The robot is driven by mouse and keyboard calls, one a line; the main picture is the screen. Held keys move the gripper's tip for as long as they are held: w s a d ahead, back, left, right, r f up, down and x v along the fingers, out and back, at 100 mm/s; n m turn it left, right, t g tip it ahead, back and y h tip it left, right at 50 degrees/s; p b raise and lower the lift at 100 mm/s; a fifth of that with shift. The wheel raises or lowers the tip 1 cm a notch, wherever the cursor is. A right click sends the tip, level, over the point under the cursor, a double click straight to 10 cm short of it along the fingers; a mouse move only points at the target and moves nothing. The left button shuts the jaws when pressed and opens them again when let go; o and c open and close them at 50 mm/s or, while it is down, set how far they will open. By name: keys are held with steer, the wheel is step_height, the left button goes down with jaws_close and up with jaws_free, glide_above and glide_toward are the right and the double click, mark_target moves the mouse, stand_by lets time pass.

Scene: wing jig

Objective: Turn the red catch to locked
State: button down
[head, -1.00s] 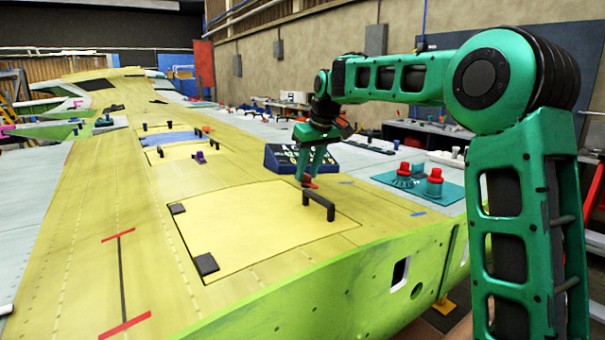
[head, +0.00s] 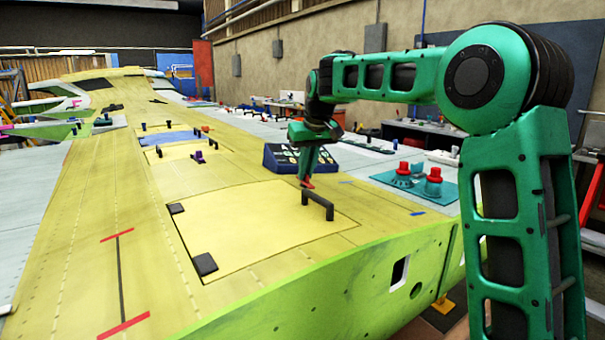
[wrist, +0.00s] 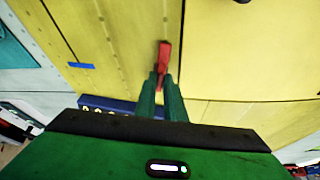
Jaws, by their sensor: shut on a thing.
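The red catch (wrist: 163,58) is a small red bar on the yellow wing skin, beside the seam of the near access panel (head: 255,225). In the wrist view it points away from my gripper, nearly in line with the seam. My gripper (wrist: 160,88) is shut on its near end, with a green finger on each side. In the head view my gripper (head: 306,178) reaches down to the catch just behind the panel's black handle (head: 318,204). The catch is mostly hidden there by the fingers. I cannot read any locked mark.
A dark blue box with round inserts (head: 285,158) stands behind my gripper. A teal mat (head: 445,190) with red-topped parts lies to the right. Farther panels have black handles and a purple catch (head: 198,157). The near panel's surface is mostly clear.

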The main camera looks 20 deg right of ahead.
steer(key=m, duration=0.1)
steer(key=a+m+h, duration=0.1)
steer(key=m, duration=0.1)
steer(key=shift+m, duration=0.3)
steer(key=m+h, duration=0.1)
steer(key=m, duration=0.2)
steer(key=shift+a+m+g+h, duration=0.1)
steer(key=shift+m+g+h, duration=0.2)
steer(key=shift+h, duration=0.1)
steer(key=m, duration=0.2)
steer(key=m+g+h, duration=0.1)
steer(key=m, duration=0.1)
steer(key=shift+w+m, duration=0.2)
steer(key=shift+m, duration=0.1)
steer(key=shift+w+m+g+h, duration=0.15)
steer(key=shift+m+g+h, duration=0.45)
steer(key=shift+m, duration=1.3)
steer(key=c, duration=1.8)
jaws_free()
steer(key=shift+c, duration=0.2)
